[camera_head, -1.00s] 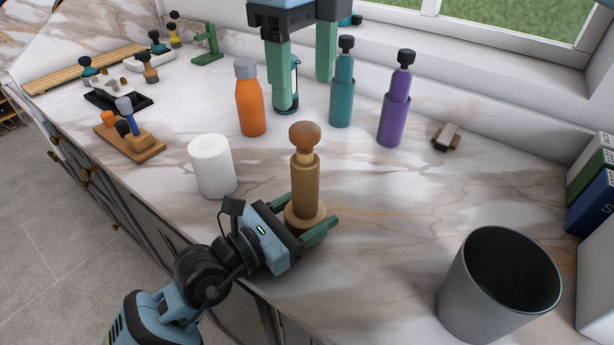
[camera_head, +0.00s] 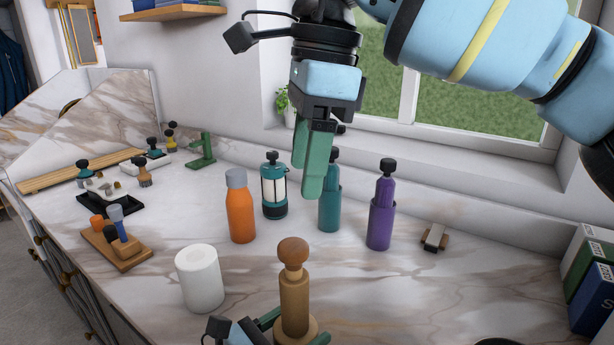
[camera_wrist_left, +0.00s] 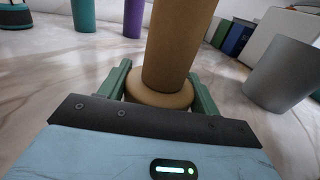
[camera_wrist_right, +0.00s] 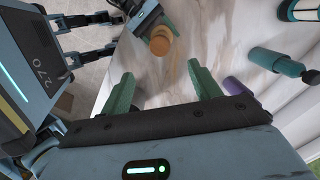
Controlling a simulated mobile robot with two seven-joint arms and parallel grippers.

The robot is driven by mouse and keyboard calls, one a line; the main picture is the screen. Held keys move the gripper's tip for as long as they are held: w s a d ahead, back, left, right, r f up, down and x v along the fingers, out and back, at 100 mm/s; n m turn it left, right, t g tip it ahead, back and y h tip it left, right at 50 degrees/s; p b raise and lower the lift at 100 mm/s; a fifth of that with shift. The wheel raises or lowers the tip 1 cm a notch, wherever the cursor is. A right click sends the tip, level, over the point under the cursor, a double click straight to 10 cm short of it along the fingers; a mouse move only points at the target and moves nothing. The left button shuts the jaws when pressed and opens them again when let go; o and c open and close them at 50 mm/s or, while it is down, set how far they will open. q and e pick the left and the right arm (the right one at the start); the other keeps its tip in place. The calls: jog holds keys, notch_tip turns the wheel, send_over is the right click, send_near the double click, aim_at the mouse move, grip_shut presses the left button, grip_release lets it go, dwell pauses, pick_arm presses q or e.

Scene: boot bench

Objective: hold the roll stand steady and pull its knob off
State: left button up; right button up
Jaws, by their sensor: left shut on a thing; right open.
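The roll stand (camera_head: 295,305) stands upright near the counter's front edge, a tan post on a round base. Its brown round knob (camera_head: 293,252) sits on top, on a paler neck. My left gripper (camera_wrist_left: 160,78) is shut around the round base of the stand, low down; the head view cuts most of it off at the bottom edge. My right gripper (camera_head: 308,180) is open and empty, fingers pointing down, above and behind the stand. In the right wrist view the knob (camera_wrist_right: 161,43) shows beyond the open fingers, apart from them.
A white roll (camera_head: 200,278) stands left of the stand. Behind are an orange bottle (camera_head: 241,212), a teal-and-white press (camera_head: 273,188), a teal bottle (camera_head: 329,208) and a purple bottle (camera_head: 381,215). A grey bin (camera_wrist_left: 284,75) stands to the right.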

aim_at(292, 244)
jog(key=f, duration=0.4)
jog(key=a+f, duration=0.1)
jog(key=f, duration=0.6)
jog(key=shift+s+a+f, duration=0.1)
jog(key=shift+a+f, duration=0.3)
jog(key=c, duration=1.2)
jog(key=shift+o, duration=0.2)
jog(key=shift+r, duration=0.5)
jog(key=shift+r, duration=0.65)
